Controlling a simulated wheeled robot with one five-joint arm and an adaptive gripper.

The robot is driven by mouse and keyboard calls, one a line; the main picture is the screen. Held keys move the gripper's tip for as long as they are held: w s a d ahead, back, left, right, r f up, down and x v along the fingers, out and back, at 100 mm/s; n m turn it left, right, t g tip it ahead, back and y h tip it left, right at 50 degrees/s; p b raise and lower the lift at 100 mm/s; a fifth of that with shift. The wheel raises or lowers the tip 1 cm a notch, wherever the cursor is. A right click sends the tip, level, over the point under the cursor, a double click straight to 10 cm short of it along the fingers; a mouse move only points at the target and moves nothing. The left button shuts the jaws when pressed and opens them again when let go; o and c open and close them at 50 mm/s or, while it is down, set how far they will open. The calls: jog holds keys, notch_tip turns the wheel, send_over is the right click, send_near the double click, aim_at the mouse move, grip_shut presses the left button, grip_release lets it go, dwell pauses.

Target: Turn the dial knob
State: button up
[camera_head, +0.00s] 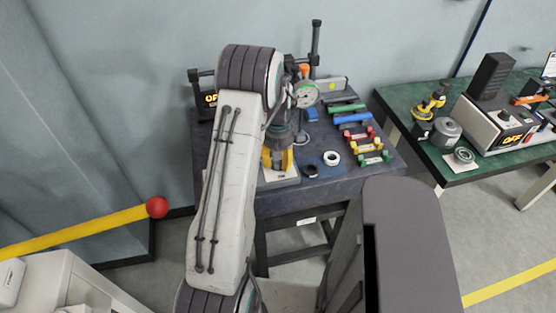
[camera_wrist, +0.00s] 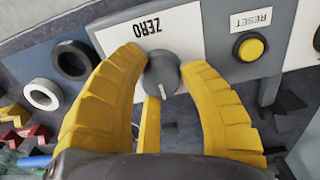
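The dial knob (camera_wrist: 161,75) is a round grey knob on a white panel (camera_wrist: 115,38) marked ZERO, which reads upside down in the wrist view. My gripper (camera_wrist: 165,60) has yellow ribbed fingers, spread apart on either side of the knob. The fingertips are close to the knob; I cannot tell whether they touch it. A narrow yellow piece lies below the knob, between the fingers. In the head view my gripper (camera_head: 277,160) points down over the blue-grey table (camera_head: 340,195), and the knob is hidden.
A yellow button (camera_wrist: 250,47) marked RESET is right of the knob. A black ring (camera_wrist: 72,60) and a white ring (camera_wrist: 42,94) lie to the left. Coloured parts (camera_head: 365,142) and a dial gauge (camera_head: 305,94) stand near my arm. A green table (camera_head: 468,177) is at right.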

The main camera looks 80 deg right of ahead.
jog(key=c, duration=0.7)
jog(key=shift+o, duration=0.2)
jog(key=shift+f+m+b, duration=0.15)
jog(key=shift+m+b, duration=0.65)
jog(key=shift+m, duration=0.4)
jog(key=m+b, duration=0.1)
jog(key=m, duration=0.2)
jog(key=shift+m+b, duration=0.3)
jog(key=m+b, duration=0.1)
jog(key=m, duration=0.4)
jog(key=shift+a+m, duration=0.1)
jog(key=shift+m, duration=0.2)
jog(key=shift+b, duration=0.3)
jog(key=o, duration=1.2)
